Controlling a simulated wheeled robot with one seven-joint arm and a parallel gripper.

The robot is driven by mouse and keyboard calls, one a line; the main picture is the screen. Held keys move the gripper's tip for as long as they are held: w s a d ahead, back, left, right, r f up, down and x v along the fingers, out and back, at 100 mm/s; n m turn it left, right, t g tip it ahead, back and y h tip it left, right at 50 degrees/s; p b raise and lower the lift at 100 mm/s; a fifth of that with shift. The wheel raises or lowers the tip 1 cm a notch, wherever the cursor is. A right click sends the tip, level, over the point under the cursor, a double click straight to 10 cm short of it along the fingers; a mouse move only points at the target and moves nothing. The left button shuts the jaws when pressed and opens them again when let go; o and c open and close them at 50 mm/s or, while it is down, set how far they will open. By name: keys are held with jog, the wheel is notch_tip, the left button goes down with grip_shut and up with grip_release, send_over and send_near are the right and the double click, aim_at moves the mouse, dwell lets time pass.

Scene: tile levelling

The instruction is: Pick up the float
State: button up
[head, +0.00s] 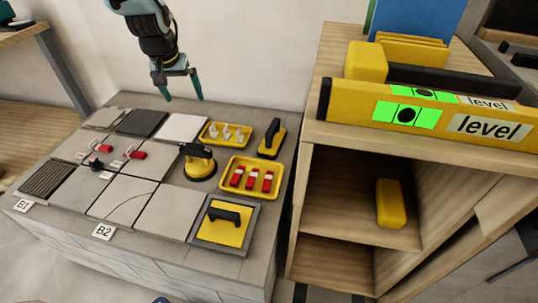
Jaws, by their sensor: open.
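A yellow square plate with a black bar handle (229,231), which looks like a float, lies in a grey tray (208,242) at the front right corner of the tiled bench. A second handled tool, black and yellow (271,139), lies at the bench's back right; I cannot tell for certain which of the two is the float. My gripper (184,98) is open and empty, fingers pointing down, above the back of the bench. It is apart from both tools.
The tiled bench (160,216) also carries a yellow-black round-based tool (198,165), a yellow tray of red pieces (251,193), a yellow tray of pale pieces (225,144) and red clips (104,148). A wooden shelf unit (308,215) with a yellow level (345,103) stands right.

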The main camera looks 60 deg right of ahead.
aim_at(272, 127)
jog(key=s+d+f+m+b, duration=0.1)
jog(key=s+d+f, duration=0.2)
jog(key=s+d, duration=0.2)
jog(key=s+d+f+m+b, duration=0.1)
jog(key=s+d+f+b, duration=0.1)
jog(key=s+d+f, duration=0.2)
jog(key=s+d+f+m+g+h+b, duration=0.1)
jog(key=s+d+f, duration=0.3)
jog(key=s+d, duration=0.2)
jog(key=shift+s+f+m+b, duration=0.2)
jog(key=shift+s+m+b, duration=0.15)
jog(key=shift+s, duration=0.95)
jog(key=x, duration=0.4)
jog(key=shift+s+d+f, duration=0.25)
jog(key=shift+d+f, duration=0.05)
jog(key=shift+b+x, duration=0.65)
jog(key=shift+x, duration=2.2)
jog(key=shift+s, duration=0.1)
jog(key=shift+c, duration=0.2)
jog(key=c, duration=1.3)
notch_tip(272, 127, up, 10)
jog(key=shift+r+p, duration=0.15)
jog(key=shift+p, duration=0.6)
